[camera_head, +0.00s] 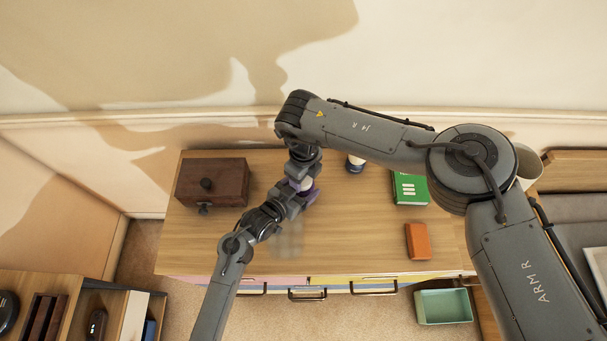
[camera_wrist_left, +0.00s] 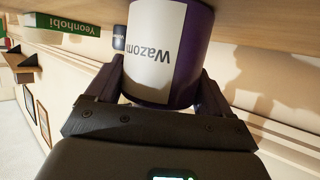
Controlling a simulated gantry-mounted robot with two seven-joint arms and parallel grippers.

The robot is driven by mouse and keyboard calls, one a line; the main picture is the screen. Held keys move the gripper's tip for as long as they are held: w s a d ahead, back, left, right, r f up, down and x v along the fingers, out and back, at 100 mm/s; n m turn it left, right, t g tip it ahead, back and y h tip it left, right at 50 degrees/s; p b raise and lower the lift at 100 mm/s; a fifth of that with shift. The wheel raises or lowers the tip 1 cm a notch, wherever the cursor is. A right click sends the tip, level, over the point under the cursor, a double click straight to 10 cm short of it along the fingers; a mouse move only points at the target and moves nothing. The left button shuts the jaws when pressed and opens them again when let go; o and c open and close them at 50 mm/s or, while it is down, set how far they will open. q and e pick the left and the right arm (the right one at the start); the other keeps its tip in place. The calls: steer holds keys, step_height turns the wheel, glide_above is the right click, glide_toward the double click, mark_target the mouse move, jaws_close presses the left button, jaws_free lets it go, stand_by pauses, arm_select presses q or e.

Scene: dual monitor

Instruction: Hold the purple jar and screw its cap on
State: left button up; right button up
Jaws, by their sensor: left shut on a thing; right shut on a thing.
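The purple jar (camera_head: 311,197) is low over the desk in the head view, mostly covered by my arms. In the left wrist view the purple jar (camera_wrist_left: 195,62) shows large, with a white "Wazom" label. My left gripper (camera_head: 287,205) is shut on the jar's body, one finger on each side in the left wrist view (camera_wrist_left: 160,92). My right gripper (camera_head: 301,177) points down from above, at the jar's top end, and is shut. The cap is hidden at the right gripper's jaws, so I cannot see how it sits on the jar.
A dark wooden box (camera_head: 222,182) stands left on the desk (camera_head: 200,245). A white and dark jar (camera_head: 355,163) stands behind, near my right arm. A green book (camera_head: 410,189) and an orange block (camera_head: 417,241) lie to the right. The desk's front middle is clear.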

steer(key=shift+f, duration=0.5)
